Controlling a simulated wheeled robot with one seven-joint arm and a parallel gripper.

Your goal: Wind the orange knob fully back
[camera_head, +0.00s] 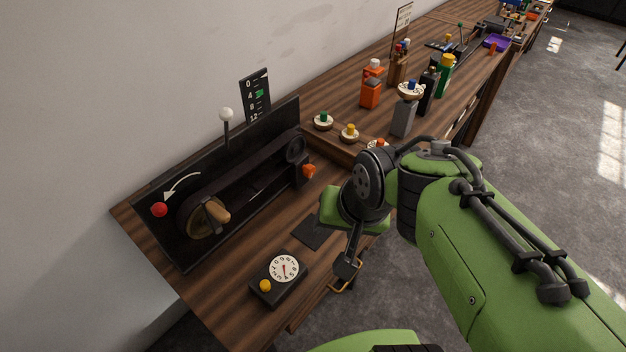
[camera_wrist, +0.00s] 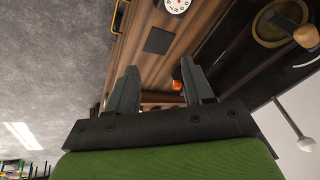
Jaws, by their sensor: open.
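The orange knob (camera_head: 309,170) is a small piece on a dark block at the right end of the black belt dynamo (camera_head: 250,160). In the wrist view the orange knob (camera_wrist: 177,86) shows beyond the fingers, inside the gap and nearer the right finger. My gripper (camera_wrist: 160,84) is open and empty, with its two grey fingers apart and not visibly touching the knob. In the head view my gripper hangs to the right of the knob, partly hidden by my wrist. The knob's exact setting is too small to tell.
A crank wheel with a wooden handle (camera_head: 218,213), a red ball (camera_head: 159,209) and a white-topped lever (camera_head: 226,115) are on the dynamo. A dial box (camera_head: 279,276) stands in front. Bottles and round buttons stand at the back right. A dark pad (camera_head: 314,233) lies on clear desk.

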